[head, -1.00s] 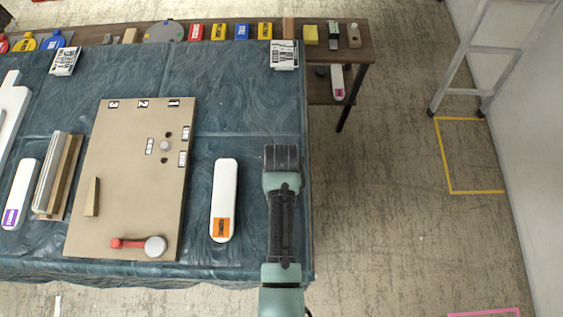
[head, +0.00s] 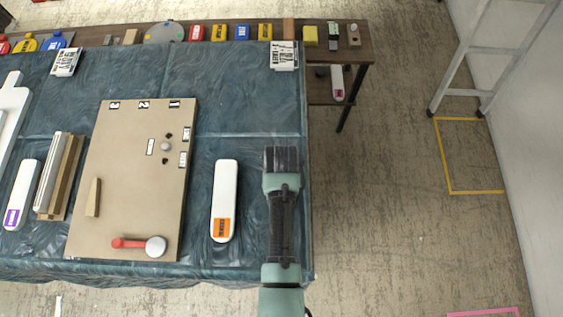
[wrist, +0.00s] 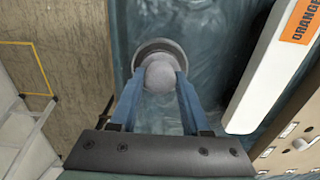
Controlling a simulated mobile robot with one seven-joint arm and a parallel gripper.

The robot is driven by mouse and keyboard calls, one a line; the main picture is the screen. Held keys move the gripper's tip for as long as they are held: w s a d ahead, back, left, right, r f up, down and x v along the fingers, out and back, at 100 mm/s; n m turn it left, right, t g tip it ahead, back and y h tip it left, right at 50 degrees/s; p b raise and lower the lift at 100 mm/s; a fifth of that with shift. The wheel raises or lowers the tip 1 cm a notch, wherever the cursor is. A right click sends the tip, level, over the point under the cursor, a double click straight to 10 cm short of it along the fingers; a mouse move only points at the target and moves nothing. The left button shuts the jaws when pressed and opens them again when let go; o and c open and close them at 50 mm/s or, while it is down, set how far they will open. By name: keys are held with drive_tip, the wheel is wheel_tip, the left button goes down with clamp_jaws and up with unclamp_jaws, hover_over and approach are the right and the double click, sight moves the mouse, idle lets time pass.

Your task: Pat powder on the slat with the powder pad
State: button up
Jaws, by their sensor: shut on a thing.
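My gripper (head: 281,160) is over the right side of the blue-covered table, just right of a white slat with an orange label (head: 224,190). In the wrist view my gripper (wrist: 160,78) has its blue fingers shut on a pale grey, rounded thing that looks like the powder pad (wrist: 160,74). A darker grey round rim (wrist: 160,43) shows around its far side; I cannot tell whether this is a dish or part of the pad. The slat (wrist: 268,80) lies beside it on the right, apart from it. The pad is hidden in the head view.
A tan board (head: 135,170) with a red-handled lever (head: 138,245) stands left of the slat. Another white slat with a purple label (head: 22,190) lies far left. A back shelf (head: 373,50) holds several small coloured items. Open floor is right of the table.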

drive_tip(key=shift+w+r+p, duration=0.1)
drive_tip(key=shift+r+p, duration=3.35)
drive_tip(key=shift+r, duration=0.05)
